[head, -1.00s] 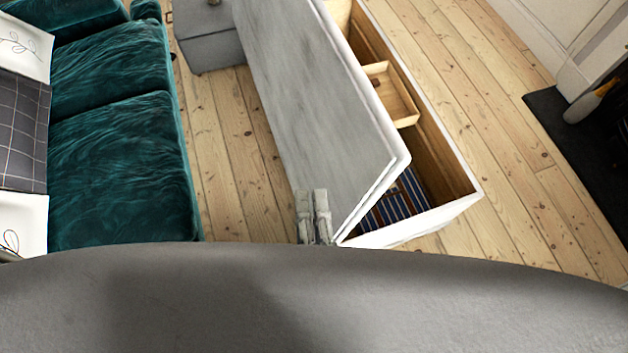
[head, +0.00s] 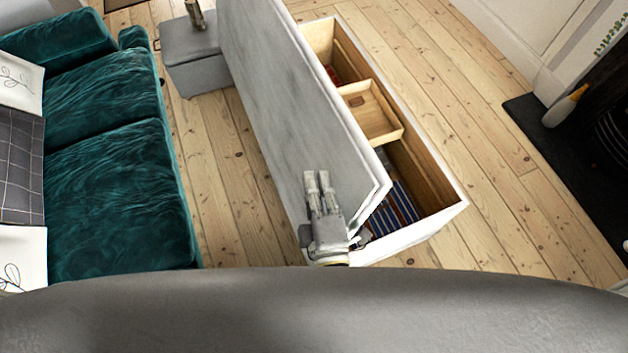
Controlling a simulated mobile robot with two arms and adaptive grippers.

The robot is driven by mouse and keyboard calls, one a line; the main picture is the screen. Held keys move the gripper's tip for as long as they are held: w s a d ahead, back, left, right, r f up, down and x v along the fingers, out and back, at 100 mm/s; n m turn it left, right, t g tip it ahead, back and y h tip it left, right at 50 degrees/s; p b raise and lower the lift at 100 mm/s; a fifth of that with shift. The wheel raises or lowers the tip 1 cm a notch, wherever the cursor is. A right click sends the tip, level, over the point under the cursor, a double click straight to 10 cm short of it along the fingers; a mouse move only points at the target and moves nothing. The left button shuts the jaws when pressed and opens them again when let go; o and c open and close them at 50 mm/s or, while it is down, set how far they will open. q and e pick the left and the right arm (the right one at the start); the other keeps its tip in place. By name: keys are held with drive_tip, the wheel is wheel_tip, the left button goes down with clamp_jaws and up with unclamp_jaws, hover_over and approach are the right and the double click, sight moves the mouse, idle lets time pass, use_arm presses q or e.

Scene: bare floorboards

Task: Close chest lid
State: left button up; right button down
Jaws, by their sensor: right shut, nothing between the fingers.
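The chest (head: 436,222) stands open on the floor, with a pale wooden inside. Its grey-white lid (head: 290,110) stands raised along the left side, outer face towards the left. My right gripper (head: 317,174) is shut and empty, in front of the lid's outer face near its near end. I cannot tell whether it touches the lid. A wooden tray (head: 385,137) sits inside the chest, and blue striped cloth (head: 400,208) lies at the near end. My left gripper is not in view.
A teal sofa (head: 110,190) with cushions stands at the left. A grey box (head: 195,60) with a small metallic object (head: 195,14) on it is behind the lid. Floorboards (head: 480,110) right of the chest are clear.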

drive_tip(key=shift+d, duration=0.15)
drive_tip(key=w+d+f+m+g+b, duration=0.15)
drive_tip(key=w+d+f, duration=0.25)
drive_tip(key=d, duration=0.6)
drive_tip(key=w+d+f+m+b, duration=0.3)
drive_tip(key=w+d, duration=0.2)
drive_tip(key=d, duration=0.5)
drive_tip(key=w+d+f+m+y+b, duration=0.1)
drive_tip(key=w+d+f+m+b, duration=0.1)
drive_tip(key=d+f+b, duration=0.4)
drive_tip(key=w+d+f+m+g+y+b, duration=0.1)
drive_tip(key=w+d+f+m+b, duration=0.2)
drive_tip(key=d+f+b, duration=0.3)
drive_tip(key=w+d+f, duration=0.1)
drive_tip(key=d+f, duration=0.4)
drive_tip(key=f, duration=0.2)
drive_tip(key=shift+w+d, duration=0.25)
drive_tip(key=shift+w, duration=0.1)
drive_tip(key=shift+s+f+m, duration=0.1)
drive_tip(key=shift+m, duration=0.15)
drive_tip(key=v, duration=1.2)
